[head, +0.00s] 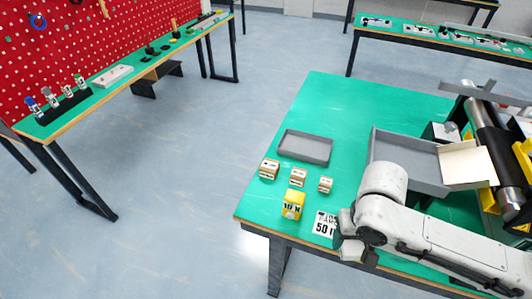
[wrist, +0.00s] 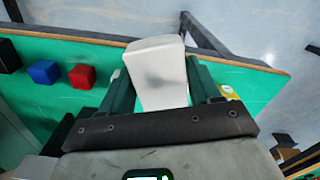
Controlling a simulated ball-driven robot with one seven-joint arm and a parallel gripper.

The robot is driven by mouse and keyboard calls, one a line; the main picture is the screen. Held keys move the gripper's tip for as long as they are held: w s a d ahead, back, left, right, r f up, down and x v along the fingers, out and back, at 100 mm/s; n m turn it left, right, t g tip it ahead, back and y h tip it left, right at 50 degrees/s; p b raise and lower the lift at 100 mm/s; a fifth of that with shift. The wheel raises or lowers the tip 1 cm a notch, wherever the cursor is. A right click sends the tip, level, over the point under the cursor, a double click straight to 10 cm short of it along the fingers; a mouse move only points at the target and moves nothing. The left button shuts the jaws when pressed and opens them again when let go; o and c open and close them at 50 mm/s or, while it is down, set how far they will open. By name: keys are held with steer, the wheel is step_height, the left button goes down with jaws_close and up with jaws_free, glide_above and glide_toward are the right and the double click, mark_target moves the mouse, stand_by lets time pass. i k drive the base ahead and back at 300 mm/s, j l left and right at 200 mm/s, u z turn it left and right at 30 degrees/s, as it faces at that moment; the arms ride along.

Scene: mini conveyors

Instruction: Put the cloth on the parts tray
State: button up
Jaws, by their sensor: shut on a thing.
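My gripper (wrist: 160,84) is shut on a pale, white-grey piece (wrist: 158,70), which I take to be the cloth. It stands up between the two fingers over the green table edge in the wrist view. In the head view my gripper (head: 347,228) is low over the front of the green table, its fingers mostly hidden. A shallow grey tray (head: 304,147), which I take to be the parts tray, lies flat on the table, behind and left of my gripper. It looks empty. The cloth cannot be made out surely in the head view.
Several small boxes, one of them brown (head: 269,169), stand in front of the tray. A yellow box (head: 293,204) and a white printed piece (head: 324,224) are near my gripper. A larger grey bin (head: 405,150) sits by the conveyor (head: 490,130). The table's back left is clear.

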mark_target(313, 151)
steer(key=i+l+u, duration=0.15)
steer(key=u, duration=0.3)
steer(key=i+l+u, duration=0.25)
steer(key=u, duration=0.25)
steer(key=i+l+u, duration=0.1)
steer(key=l+u, duration=0.15)
steer(key=u, duration=0.2)
steer(key=i+l, duration=0.1)
steer(key=l, duration=0.3)
steer(key=i+l+u, duration=0.1)
steer(key=l, duration=0.25)
steer(key=i+l+u, duration=0.1)
steer(key=l, duration=0.3)
